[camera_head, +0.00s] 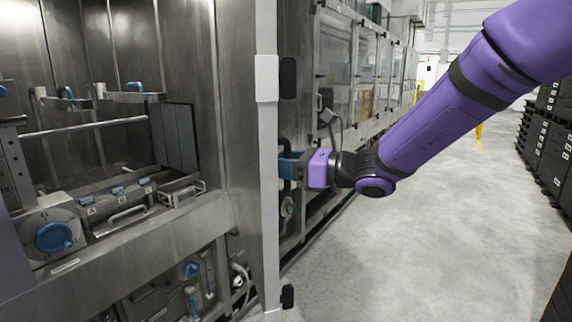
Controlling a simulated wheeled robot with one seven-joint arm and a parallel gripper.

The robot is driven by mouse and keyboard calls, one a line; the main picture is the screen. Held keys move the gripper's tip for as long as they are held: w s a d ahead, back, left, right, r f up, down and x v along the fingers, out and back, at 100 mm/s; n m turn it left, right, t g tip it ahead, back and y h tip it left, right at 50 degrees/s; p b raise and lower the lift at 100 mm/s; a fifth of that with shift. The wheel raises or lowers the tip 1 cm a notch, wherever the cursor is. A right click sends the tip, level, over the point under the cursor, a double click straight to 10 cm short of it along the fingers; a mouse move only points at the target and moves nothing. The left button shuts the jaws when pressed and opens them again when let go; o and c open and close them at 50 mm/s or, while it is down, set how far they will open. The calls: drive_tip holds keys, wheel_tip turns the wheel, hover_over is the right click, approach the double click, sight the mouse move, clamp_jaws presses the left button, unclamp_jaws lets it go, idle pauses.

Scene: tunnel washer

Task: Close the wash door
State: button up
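The wash door (267,215) seems to be the tall pale-grey panel seen almost edge-on in the middle of the view. It stands swung out from the open steel wash chamber (100,60) at left. My gripper (287,166), with blue fingertips and a purple body, is on the door's right side, at about mid height. Its fingertips are at the door's edge and partly hidden by it. I cannot tell whether they touch the door or how far apart they are.
The chamber holds rails, blue clips and a blue knob (53,237). Black fittings (288,77) sit beside the door's edge at top and bottom. A row of glazed machine cabinets (355,65) runs behind. Grey floor (400,255) is clear at right, with black crates (550,135) beyond.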

drive_tip(key=shift+f, duration=0.4)
drive_tip(key=shift+s+r, duration=0.1)
drive_tip(key=shift+r, duration=0.05)
drive_tip(key=v, duration=1)
drive_tip(key=shift+d, duration=0.35)
drive_tip(key=shift+s, duration=0.1)
